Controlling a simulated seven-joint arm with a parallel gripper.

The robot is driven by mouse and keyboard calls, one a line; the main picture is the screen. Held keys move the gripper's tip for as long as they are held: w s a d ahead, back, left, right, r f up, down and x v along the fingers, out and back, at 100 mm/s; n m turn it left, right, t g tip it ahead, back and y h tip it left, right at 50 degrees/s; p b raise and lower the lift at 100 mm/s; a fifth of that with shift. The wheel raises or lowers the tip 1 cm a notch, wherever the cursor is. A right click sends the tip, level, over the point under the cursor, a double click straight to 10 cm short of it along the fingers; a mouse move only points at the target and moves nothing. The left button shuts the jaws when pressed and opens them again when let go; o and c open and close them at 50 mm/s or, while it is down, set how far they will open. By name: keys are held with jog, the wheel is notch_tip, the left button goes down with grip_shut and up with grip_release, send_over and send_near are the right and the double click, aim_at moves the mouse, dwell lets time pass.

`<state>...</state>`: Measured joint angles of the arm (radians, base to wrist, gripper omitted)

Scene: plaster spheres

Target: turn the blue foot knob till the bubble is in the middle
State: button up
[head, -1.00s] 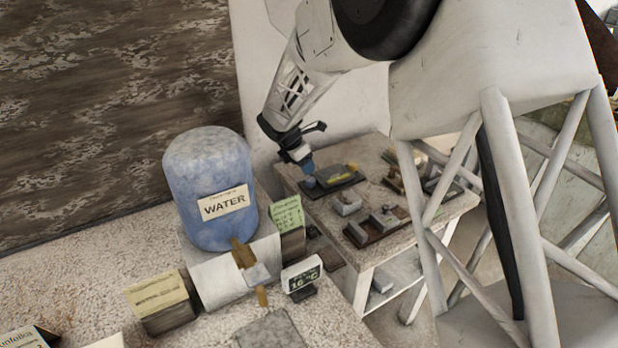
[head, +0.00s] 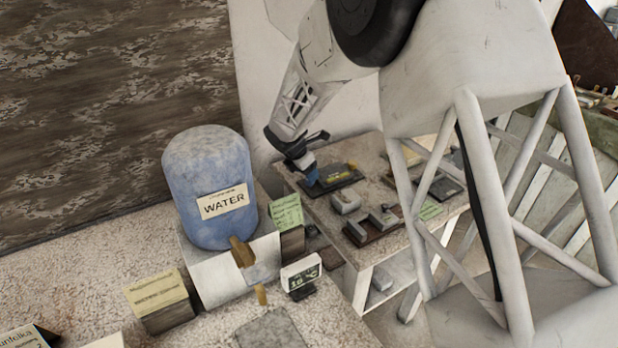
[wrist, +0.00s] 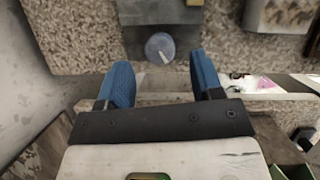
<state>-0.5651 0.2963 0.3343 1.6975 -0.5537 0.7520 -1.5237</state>
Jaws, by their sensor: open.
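The round blue-grey foot knob (wrist: 160,47) with a white pointer mark lies at the near end of a dark plate (wrist: 160,13) in the wrist view. My gripper (wrist: 161,64) is open, and its two blue fingers stand to the left and right of the knob. The knob sits slightly beyond the fingertips, and I see no contact. In the head view my gripper (head: 311,179) is over the left end of the dark plate (head: 345,181), and its fingers seem to hide the knob. A yellow strip lies on the plate; the bubble is too small to make out.
Grey blocks (head: 346,202) on a dark base stand close in front on the same speckled table (head: 300,193). A blue water tank (head: 208,185) and a small temperature display (head: 301,277) stand on the nearer counter to the left.

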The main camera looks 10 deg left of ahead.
jog(key=shift+x, duration=1.75)
jog(key=c, duration=0.9)
jog(key=shift+m+g+h, duration=0.4)
jog(key=shift+m+h, duration=0.1)
jog(key=shift+m, duration=1)
jog(key=o, duration=0.9)
